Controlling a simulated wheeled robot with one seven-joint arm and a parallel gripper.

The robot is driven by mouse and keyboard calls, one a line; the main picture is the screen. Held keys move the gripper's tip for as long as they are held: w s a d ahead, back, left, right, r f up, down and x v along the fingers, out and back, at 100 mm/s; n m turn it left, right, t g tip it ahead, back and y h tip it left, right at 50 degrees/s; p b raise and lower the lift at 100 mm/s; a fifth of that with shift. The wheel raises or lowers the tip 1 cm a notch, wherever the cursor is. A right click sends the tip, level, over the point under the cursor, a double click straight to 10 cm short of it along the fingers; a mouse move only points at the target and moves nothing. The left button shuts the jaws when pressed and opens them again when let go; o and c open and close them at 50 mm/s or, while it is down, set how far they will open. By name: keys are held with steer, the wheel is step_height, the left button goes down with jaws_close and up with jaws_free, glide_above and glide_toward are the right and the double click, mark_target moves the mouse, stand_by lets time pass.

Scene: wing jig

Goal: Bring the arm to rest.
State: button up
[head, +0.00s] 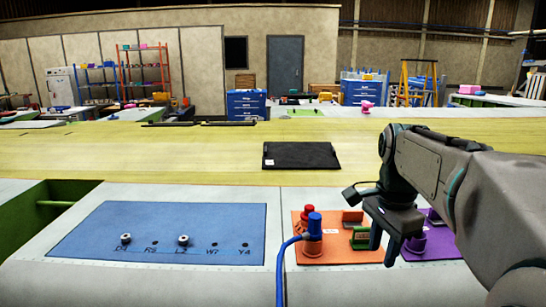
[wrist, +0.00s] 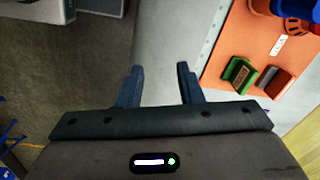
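My gripper (head: 383,243) hangs from my arm at the right of the head view, near the front right corner of the orange mat (head: 315,257). In the wrist view my gripper (wrist: 160,72) has its two dark blue fingers apart, with nothing between them. The fingers point over the edge of the light worktop (wrist: 180,30). The orange mat also shows at the upper right of the wrist view (wrist: 234,52), to the right of the fingers.
The orange mat holds a blue and a red cylinder, with a green block (head: 360,239) beside my gripper. A blue hose (head: 280,268) runs nearby. A purple mat (head: 445,250) lies right. The blue mat (head: 150,225) has two small fittings. A black mat (head: 300,155) lies behind.

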steer(key=s+a+f+n+t, duration=0.2)
steer(key=s+a+f+n, duration=0.4)
steer(key=s+f+n, duration=0.5)
steer(key=s+n, duration=0.2)
steer(key=shift+f+n, duration=0.2)
steer(key=shift+n, duration=0.2)
steer(key=shift+a, duration=0.1)
